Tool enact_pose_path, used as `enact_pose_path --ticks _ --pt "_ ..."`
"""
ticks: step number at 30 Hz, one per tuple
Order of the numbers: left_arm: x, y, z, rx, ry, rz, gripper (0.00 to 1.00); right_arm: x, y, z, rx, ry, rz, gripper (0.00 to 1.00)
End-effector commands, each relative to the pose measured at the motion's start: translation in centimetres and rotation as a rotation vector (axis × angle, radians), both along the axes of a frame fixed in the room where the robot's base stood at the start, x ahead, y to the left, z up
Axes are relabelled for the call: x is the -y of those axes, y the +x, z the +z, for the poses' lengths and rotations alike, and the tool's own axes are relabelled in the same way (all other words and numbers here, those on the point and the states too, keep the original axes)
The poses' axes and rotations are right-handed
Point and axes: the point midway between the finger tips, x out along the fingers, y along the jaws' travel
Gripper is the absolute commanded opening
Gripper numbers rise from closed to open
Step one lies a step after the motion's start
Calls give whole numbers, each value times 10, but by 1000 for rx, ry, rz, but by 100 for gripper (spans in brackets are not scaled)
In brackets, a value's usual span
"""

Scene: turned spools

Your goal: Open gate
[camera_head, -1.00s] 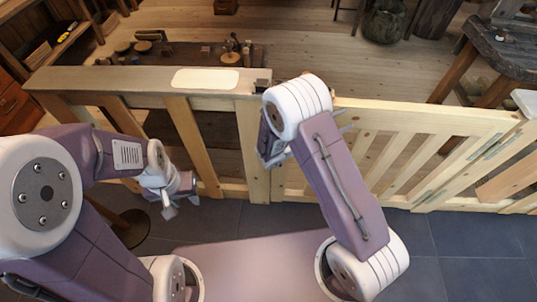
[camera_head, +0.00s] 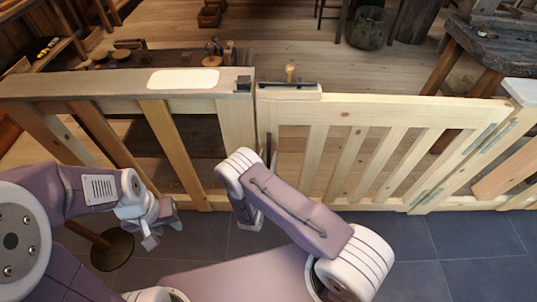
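The pale wooden gate (camera_head: 375,112) stands in line with the fence, its leaf meeting the fence post (camera_head: 237,125) at its left end. Metal hinges (camera_head: 481,138) are at its right end. On its top left corner is a dark bolt (camera_head: 300,86) with a wooden knob (camera_head: 290,72). A dark keeper (camera_head: 243,83) sits on the post top; I cannot tell whether the bolt reaches into it. My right gripper is mostly hidden behind its own wrist, low in front of the gate's left end. My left gripper (camera_head: 163,233) is open and empty, in front of the fence.
The fence (camera_head: 110,84) runs left, with a white plate (camera_head: 184,79) on its rail. A round dark base (camera_head: 111,250) stands on the tiles at left. Beyond the gate are a workbench (camera_head: 495,50), a sack-like container (camera_head: 368,28) and open plank floor.

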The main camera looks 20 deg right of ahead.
Motion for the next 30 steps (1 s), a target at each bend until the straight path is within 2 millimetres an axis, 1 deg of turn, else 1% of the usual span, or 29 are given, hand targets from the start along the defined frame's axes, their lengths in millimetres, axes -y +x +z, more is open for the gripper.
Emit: enact_pose_path --ticks 1,4,12,14,15,16,30 --pt "0 0 -2 0 0 0 36 3 6 -1 2 2 -2 36" --pt "0 0 -2 0 0 0 36 7 13 0 1 0 0 36" --pt "0 0 -2 0 0 0 36 7 15 0 1 0 1 36" --pt "0 0 -2 0 0 0 36 7 15 0 1 0 1 19" --pt "0 0 -2 0 0 0 36 7 15 0 1 0 1 8" --pt "0 0 -2 0 0 0 36 7 15 0 1 0 0 0" --pt "0 0 -2 0 0 0 36 7 15 0 0 0 0 0"
